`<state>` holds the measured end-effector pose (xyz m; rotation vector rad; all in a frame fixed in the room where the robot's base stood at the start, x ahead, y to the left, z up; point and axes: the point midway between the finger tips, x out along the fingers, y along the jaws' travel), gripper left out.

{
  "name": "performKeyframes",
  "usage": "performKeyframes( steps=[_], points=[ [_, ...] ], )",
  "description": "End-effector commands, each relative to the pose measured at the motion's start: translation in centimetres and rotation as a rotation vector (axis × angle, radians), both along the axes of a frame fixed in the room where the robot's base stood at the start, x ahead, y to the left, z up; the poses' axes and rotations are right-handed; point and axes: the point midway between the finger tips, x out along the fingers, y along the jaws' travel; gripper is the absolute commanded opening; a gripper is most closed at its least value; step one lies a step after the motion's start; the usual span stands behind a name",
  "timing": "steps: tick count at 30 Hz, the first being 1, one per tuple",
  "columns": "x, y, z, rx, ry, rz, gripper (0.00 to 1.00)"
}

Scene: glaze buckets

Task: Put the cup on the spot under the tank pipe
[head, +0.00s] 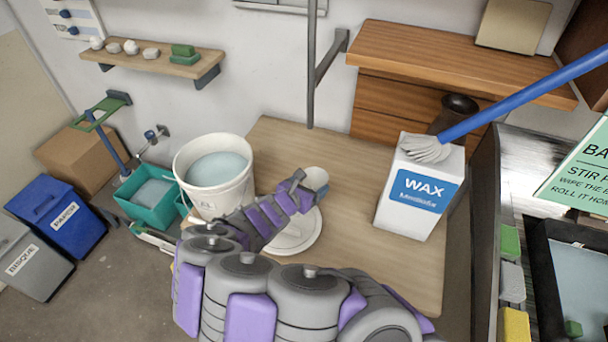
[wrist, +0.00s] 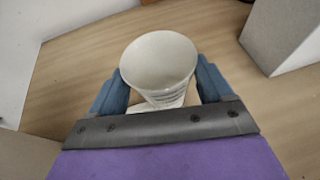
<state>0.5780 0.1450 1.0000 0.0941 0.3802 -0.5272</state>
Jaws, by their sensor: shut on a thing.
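A white cup (wrist: 160,62) with grey marks on its side is between the two blue fingers of my gripper (wrist: 163,80) in the wrist view, with its open mouth facing the camera. In the head view the cup (head: 317,178) shows past my gripper (head: 303,185), partly hidden by it, above the wooden table (head: 370,272). I cannot tell how far it is from the tabletop. A round white plate-like disc (head: 306,237) lies below my arm, partly covered. A dark vertical pipe (head: 310,80) runs down the wall behind the table; I cannot tell which spot is the one under the tank pipe.
A white bucket (head: 226,198) of pale liquid stands left of my gripper. A WAX box (head: 424,185) with a blue-handled brush (head: 530,95) across its top stands right. A wooden drawer unit (head: 400,60) is behind. The tabletop between disc and box is clear.

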Motion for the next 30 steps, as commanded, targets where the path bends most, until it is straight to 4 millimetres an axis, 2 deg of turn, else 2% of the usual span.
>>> performKeyframes(
  steps=[9,15,20,27,30],
  points=[
    [5.6,1.0,-0.8,0.008,0.002,-0.001,0.51],
    [7.9,1.7,-0.9,0.003,0.001,0.0,0.51],
    [8.4,2.0,-1.1,0.001,-0.001,0.001,0.51],
    [8.4,2.0,-4.0,0.0,0.0,0.001,0.51],
    [8.4,1.9,-4.3,0.001,-0.002,0.0,0.51]
  ],
)
